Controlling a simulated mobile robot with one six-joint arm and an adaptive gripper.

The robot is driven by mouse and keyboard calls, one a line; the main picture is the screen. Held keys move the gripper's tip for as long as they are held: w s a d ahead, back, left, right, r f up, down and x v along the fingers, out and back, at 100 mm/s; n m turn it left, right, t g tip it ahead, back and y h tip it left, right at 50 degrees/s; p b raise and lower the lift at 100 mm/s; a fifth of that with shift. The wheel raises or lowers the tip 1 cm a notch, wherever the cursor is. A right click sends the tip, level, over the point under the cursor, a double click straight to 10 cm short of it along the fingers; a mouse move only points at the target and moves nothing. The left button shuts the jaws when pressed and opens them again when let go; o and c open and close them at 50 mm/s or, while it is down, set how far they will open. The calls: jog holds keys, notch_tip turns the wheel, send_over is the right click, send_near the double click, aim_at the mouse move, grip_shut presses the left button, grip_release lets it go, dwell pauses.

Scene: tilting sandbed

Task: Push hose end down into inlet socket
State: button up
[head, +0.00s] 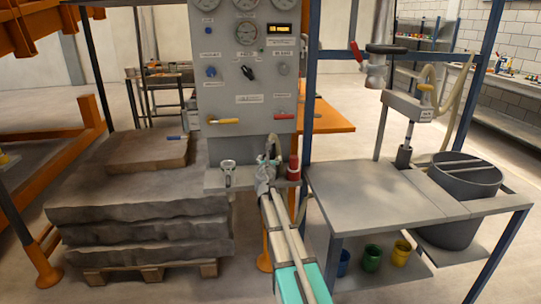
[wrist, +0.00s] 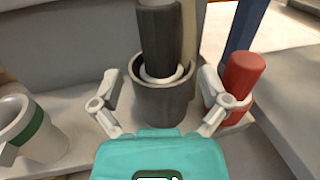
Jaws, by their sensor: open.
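In the wrist view the hose end (wrist: 160,30) is a dark grey upright cylinder with a pale ring (wrist: 163,74) at its lower end. Its foot is within the mouth of the inlet socket (wrist: 160,106), a dark grey cup; the pale ring still shows at the rim. I cannot tell how deep it sits. My gripper (wrist: 160,88) is open, its two grey fingers spread on either side of the socket. In the head view my gripper (head: 267,165) is at the shelf below the gauge panel and largely hides hose end and socket.
A red cylinder (wrist: 244,76) stands close by my right finger. A white cup-like fitting with a green band (wrist: 28,128) is at the left. Both are on the narrow grey shelf (head: 213,180) under the gauge panel (head: 245,100). Stacked slabs (head: 140,225) and a workbench (head: 375,190) flank it.

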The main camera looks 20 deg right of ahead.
jog(key=shift+x, duration=2.6)
jog(key=shift+f, duration=0.1)
grip_shut()
